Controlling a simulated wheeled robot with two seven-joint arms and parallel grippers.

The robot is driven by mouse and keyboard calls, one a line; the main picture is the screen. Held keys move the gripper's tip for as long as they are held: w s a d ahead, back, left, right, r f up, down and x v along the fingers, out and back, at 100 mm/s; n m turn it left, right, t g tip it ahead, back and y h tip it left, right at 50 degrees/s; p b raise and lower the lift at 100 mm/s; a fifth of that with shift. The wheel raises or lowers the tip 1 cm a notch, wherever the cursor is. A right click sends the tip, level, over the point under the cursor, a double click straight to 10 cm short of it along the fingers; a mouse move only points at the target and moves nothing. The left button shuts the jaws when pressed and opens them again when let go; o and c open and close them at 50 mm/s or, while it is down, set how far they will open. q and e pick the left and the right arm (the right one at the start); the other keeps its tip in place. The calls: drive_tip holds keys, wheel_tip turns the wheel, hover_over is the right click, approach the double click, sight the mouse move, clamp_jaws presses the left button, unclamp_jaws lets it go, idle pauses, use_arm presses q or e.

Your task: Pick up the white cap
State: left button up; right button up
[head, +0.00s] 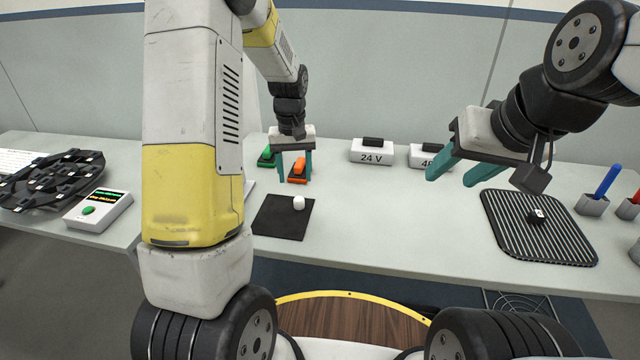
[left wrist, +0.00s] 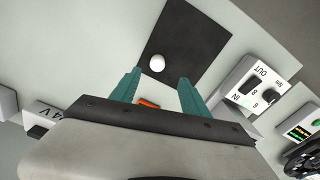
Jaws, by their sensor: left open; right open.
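The small white cap (head: 299,203) stands on a black square mat (head: 272,222) on the table. It also shows in the left wrist view (left wrist: 157,63), on the dark mat (left wrist: 190,45), beyond the fingertips and between their lines. My left gripper (head: 294,180) is open and empty, with teal fingers, above the table just behind the mat. In the left wrist view its fingers (left wrist: 158,80) are spread apart and do not touch the cap. My right gripper (head: 450,178) is open and empty, high over the table to the right.
An orange object (head: 299,170) and a green one (head: 266,156) stand behind the left gripper. White boxes, one marked 24 V (head: 371,152), stand at the back. The table centre is clear.

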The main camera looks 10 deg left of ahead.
sight(299, 198)
use_arm(q)
drive_tip(key=shift+w+d+f, duration=0.1)
drive_tip(key=shift+w+f, duration=0.1)
drive_tip(key=shift+f, duration=0.3)
drive_tip(key=shift+w+d+f, duration=0.1)
drive_tip(key=shift+w+f, duration=0.05)
drive_tip(key=shift+f, duration=0.3)
wheel_tip(299, 198, down, 7)
drive_tip(key=shift+c, duration=0.4)
clamp_jaws()
